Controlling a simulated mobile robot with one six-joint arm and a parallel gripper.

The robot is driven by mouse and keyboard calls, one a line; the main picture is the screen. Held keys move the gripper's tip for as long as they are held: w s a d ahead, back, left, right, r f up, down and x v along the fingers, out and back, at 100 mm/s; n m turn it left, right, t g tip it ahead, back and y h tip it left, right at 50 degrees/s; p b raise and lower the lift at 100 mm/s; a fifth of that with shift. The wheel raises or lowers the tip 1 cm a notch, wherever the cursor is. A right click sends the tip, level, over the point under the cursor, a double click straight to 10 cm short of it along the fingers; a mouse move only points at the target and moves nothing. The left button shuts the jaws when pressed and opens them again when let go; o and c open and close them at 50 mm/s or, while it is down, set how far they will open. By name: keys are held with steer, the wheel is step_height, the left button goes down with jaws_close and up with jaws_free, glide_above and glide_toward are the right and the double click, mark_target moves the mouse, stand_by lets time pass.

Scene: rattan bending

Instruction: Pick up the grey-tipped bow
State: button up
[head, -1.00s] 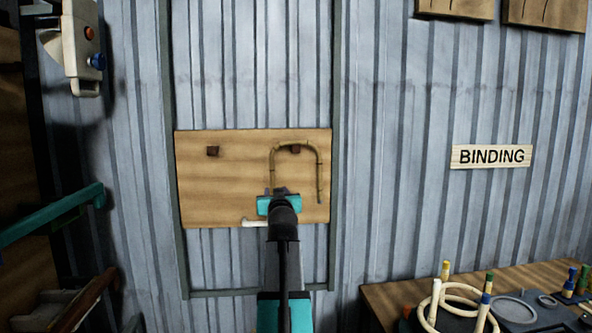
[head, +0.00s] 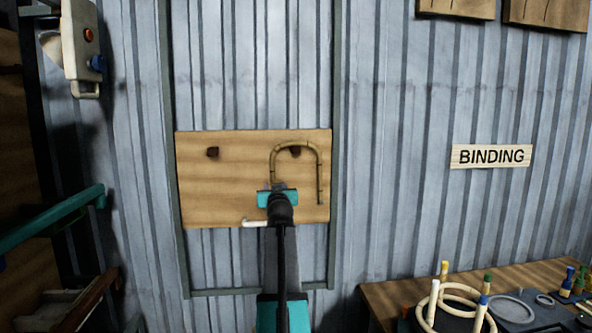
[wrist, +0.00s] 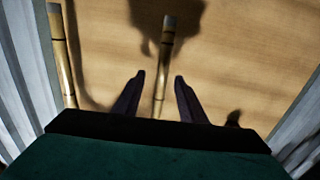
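The bow (head: 297,145), a jointed bamboo-coloured cane bent in an upside-down U, hangs over the right dark peg (head: 294,153) of a wooden board. Its right leg hangs free; the lower left leg is hidden behind my gripper (head: 279,186). In the wrist view, one leg (wrist: 161,80) runs between the two dark fingers of my gripper (wrist: 157,82), with a gap on each side, and ends in a grey tip (wrist: 169,20). The other leg (wrist: 63,60) stands at the left, also grey-tipped. The fingers are open; how deep the leg sits between them I cannot tell.
The wooden board (head: 225,190) has an empty left peg (head: 212,152) and a white bent piece (head: 255,222) at its lower edge. A bench (head: 390,291) with several posts and rings stands at right. A teal bar (head: 60,213) is at left.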

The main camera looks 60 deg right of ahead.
stand_by(0.3)
steer(key=shift+f+p+x, duration=0.15)
steer(key=shift+p+x, duration=0.6)
steer(key=shift+x, duration=0.55)
steer(key=shift+f+p+x, duration=0.1)
steer(key=shift+p+x, duration=0.6)
steer(key=shift+x, duration=0.55)
steer(key=shift+w+a, duration=0.1)
steer(key=shift+w, duration=0.05)
jaws_close()
